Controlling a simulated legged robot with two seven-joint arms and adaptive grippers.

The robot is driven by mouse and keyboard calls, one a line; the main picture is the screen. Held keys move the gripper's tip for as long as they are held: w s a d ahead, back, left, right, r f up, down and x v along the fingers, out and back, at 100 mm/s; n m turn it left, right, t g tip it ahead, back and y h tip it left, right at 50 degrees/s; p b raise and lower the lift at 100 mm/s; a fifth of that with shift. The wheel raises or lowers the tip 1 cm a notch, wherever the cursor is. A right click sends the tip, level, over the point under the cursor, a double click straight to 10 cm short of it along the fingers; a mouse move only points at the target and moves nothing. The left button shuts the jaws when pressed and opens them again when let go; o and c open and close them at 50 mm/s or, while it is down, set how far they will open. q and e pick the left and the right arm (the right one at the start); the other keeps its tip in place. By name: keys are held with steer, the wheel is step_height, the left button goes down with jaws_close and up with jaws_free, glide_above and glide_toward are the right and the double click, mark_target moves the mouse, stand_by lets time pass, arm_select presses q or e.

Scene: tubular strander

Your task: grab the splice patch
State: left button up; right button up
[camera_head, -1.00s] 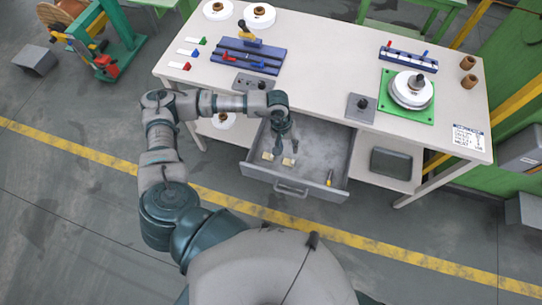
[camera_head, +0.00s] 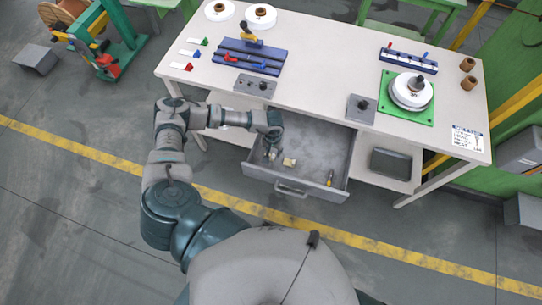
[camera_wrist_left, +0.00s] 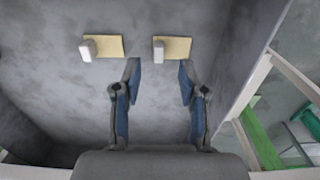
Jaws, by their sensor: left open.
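Two pale yellow patches with white tabs lie on the drawer floor; I take them as splice patches. In the head view one patch (camera_head: 289,162) shows, and the other is mostly hidden by my left gripper (camera_head: 270,153). In the left wrist view the left patch (camera_wrist_left: 108,47) and the right patch (camera_wrist_left: 178,48) lie side by side, apart. My left gripper (camera_wrist_left: 159,72) is open and empty, reaching down into the drawer. The right patch appears just beyond the fingertips, roughly between them. Contact cannot be told. My right gripper is not in view.
The grey drawer (camera_head: 318,190) is pulled out under the white workbench (camera_head: 310,75). A grey block with a knob (camera_head: 361,108) sits on the bench edge above. The drawer's middle is bare.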

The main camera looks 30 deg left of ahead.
mark_target(273, 156)
arm_select(q)
steer(key=f, duration=0.4)
steer(key=shift+s+d+f, duration=0.1)
steer(key=shift+s+f, duration=0.05)
steer(key=shift+s, duration=0.05)
jaws_close()
